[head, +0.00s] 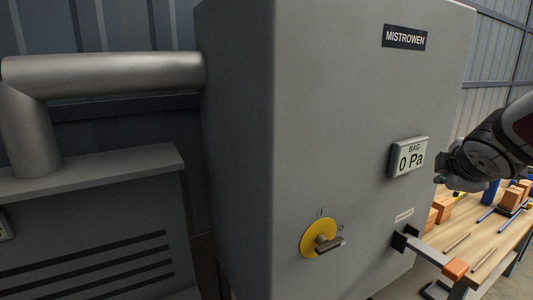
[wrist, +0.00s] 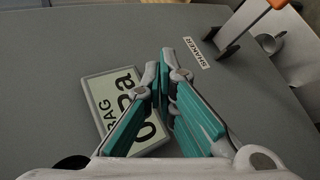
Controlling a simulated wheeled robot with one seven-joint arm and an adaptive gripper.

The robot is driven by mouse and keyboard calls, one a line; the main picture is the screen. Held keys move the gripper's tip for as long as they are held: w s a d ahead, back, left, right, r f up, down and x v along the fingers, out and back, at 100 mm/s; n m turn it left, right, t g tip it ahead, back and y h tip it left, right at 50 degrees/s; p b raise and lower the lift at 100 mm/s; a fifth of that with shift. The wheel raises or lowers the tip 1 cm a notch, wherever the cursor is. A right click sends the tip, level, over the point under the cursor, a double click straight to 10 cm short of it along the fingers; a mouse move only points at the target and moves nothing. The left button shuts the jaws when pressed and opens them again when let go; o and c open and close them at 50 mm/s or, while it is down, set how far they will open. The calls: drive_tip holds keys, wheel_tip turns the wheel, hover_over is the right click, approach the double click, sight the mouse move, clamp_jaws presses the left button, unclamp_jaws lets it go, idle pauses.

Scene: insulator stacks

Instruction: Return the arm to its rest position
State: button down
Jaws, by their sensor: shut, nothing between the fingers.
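My gripper (head: 440,181) is at the right of the head view, just right of the grey cabinet's (head: 335,120) edge and level with the lower part of its display. In the wrist view my gripper (wrist: 165,75) is shut and empty, with its teal-padded fingers converging at the tips. The fingers cover part of the display (wrist: 105,95), which reads 0 Pa under the word BAG. The display also shows whole in the head view (head: 409,158). I cannot tell the exact gap between the fingers and the cabinet face.
A lever with an orange end (head: 455,269) sticks out low on the cabinet, beneath a small label (wrist: 197,53) reading SHAKER. A yellow rotary switch (head: 318,238) is to its left. A wooden table (head: 485,237) with blocks and rods stands at the right. A thick pipe (head: 105,75) runs at the left.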

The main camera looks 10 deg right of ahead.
drive_tip(key=s+a+f+m+g+y+b, duration=0.1)
drive_tip(key=s+a+m, duration=0.5)
drive_tip(key=a, duration=0.6)
drive_tip(key=s+a+f+m+g+y, duration=0.2)
drive_tip(key=s+a+f+m+y, duration=0.2)
drive_tip(key=s+a, duration=0.7)
drive_tip(key=shift+a+m+g+y+b, duration=0.4)
drive_tip(key=shift+a+m+y, duration=0.1)
drive_tip(key=shift+a+m, duration=0.4)
